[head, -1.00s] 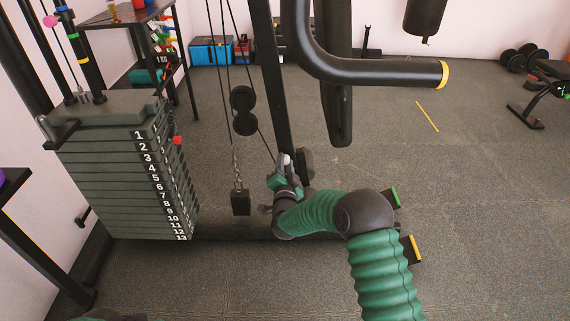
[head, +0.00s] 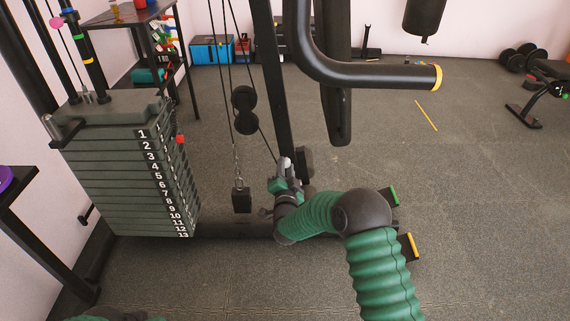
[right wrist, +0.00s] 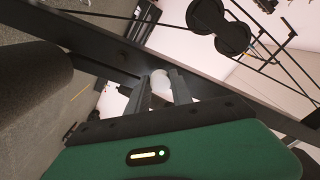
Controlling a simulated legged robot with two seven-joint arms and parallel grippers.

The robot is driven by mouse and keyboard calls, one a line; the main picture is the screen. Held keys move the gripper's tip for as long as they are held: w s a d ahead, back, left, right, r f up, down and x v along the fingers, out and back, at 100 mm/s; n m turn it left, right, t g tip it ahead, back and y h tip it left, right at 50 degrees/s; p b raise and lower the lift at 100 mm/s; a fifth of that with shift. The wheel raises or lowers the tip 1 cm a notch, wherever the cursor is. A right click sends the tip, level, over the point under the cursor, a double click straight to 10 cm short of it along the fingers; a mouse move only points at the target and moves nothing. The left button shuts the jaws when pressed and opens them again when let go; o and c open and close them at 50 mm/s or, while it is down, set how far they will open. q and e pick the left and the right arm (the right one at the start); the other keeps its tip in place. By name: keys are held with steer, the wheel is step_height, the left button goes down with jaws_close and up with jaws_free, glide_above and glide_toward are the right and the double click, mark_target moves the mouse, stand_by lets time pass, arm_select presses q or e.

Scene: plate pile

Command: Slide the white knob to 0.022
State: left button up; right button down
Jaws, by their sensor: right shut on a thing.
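The white knob (right wrist: 160,82) shows between the two fingers of my right gripper (right wrist: 161,94) in the right wrist view. It sits against a dark machine post (right wrist: 105,43). In the head view, only a small pale bit of the knob (head: 286,162) shows at the tip of my right gripper (head: 285,171), beside the upright post. My right gripper is shut on the knob, and the fingers cover part of it. I cannot read any position scale for the knob. My left gripper is not in view; only a bit of that arm shows at the bottom left of the head view.
A numbered weight stack (head: 130,180) stands at the left. Cables and pulleys (head: 244,108) hang left of the post. The floor at the right is mostly clear.

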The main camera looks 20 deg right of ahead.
steer(key=c, duration=1.1)
jaws_free()
steer(key=shift+d+f, duration=0.1)
steer(key=shift+f, duration=0.1)
steer(key=shift+r, duration=0.1)
steer(key=p+v, duration=0.7)
steer(key=v, duration=1)
steer(key=shift+w, duration=0.1)
